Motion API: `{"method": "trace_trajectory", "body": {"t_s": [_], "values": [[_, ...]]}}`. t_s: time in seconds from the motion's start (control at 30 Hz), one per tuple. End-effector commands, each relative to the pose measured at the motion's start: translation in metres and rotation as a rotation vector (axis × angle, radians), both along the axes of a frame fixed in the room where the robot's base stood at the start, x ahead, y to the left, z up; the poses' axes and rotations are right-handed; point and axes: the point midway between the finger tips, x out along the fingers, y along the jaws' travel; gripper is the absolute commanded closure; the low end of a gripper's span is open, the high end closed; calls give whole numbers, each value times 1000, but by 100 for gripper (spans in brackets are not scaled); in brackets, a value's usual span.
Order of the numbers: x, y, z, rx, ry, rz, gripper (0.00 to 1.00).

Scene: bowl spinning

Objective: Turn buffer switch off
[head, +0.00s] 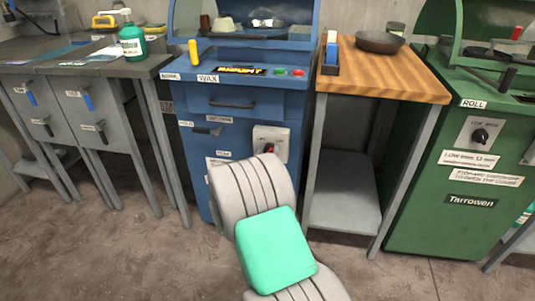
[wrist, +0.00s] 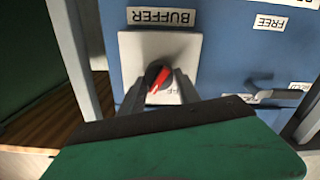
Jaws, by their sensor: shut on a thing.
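The buffer switch is a black knob with a red pointer (wrist: 159,78) on a light grey plate (wrist: 188,50). In the wrist view the "BUFFER" label (wrist: 161,17) reads upside down and the red pointer is tilted. My gripper (wrist: 164,87) has its two fingers on either side of the knob and is shut on it. In the head view the switch plate (head: 267,138) is on the front of the blue machine (head: 240,103), with a bit of red at the knob (head: 269,148). My arm hides the gripper there and covers the plate's lower part.
A wooden-topped table (head: 430,84) with a dark bowl (head: 380,42) stands right of the blue machine. A green machine (head: 450,190) is farther right. A grey bench (head: 110,69) with a green bottle (head: 132,42) is at left. Open floor lies in front.

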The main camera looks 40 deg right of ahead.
Motion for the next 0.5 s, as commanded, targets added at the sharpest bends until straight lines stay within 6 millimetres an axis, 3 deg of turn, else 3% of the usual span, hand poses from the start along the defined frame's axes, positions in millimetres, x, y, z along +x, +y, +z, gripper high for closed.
{"method": "trace_trajectory", "body": {"t_s": [0.5], "values": [[-1,0,-1,-297,394,-4,100]]}}
